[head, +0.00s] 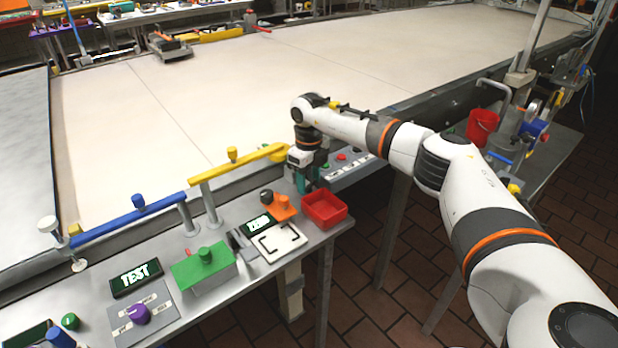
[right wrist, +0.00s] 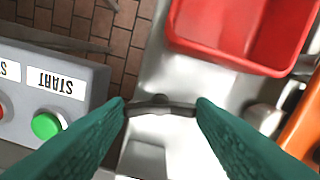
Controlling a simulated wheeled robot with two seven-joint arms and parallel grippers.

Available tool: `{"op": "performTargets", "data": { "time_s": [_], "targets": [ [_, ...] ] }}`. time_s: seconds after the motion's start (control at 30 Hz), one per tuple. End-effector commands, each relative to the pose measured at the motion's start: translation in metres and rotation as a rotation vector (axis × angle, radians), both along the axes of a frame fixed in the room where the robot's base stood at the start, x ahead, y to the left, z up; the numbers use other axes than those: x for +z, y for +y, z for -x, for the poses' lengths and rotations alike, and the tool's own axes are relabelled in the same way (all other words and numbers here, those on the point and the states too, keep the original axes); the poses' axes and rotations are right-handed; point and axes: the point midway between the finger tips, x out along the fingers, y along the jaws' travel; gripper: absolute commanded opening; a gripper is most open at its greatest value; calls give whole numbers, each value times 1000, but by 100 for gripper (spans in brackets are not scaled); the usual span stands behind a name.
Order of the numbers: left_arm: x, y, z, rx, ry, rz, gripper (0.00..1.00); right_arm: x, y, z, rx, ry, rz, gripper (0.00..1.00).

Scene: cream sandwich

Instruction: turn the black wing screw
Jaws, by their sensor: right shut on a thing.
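The black wing screw (right wrist: 161,107) shows in the right wrist view as a dark bar between the two teal fingers of my right gripper. The fingertips touch its two ends, one on each side. In the head view my right gripper (head: 304,184) points down at the table edge, between the red bin and the button panel. The screw itself cannot be made out there. My left gripper is not in view.
A red bin (head: 324,208) stands close to my right gripper. A grey panel (right wrist: 52,85) with a green START button (right wrist: 47,125) lies on the other side. An orange block (head: 280,207) and a black knob (head: 266,196) are near. Brick floor lies beyond the edge.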

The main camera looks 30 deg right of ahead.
Motion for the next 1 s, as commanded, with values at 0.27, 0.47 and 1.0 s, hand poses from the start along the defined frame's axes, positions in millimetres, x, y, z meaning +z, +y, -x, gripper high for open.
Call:
{"op": "performTargets", "data": {
  "time_s": [0.27, 0.47, 1.0],
  "targets": [
    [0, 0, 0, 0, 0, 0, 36, 1, 0, -1, 1, -4, 0, 59],
    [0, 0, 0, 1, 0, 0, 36, 1, 0, -1, 1, -2, 0, 59],
    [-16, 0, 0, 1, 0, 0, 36, 87, 0, -2, 1, -7, -1, 59]
  ]
}}
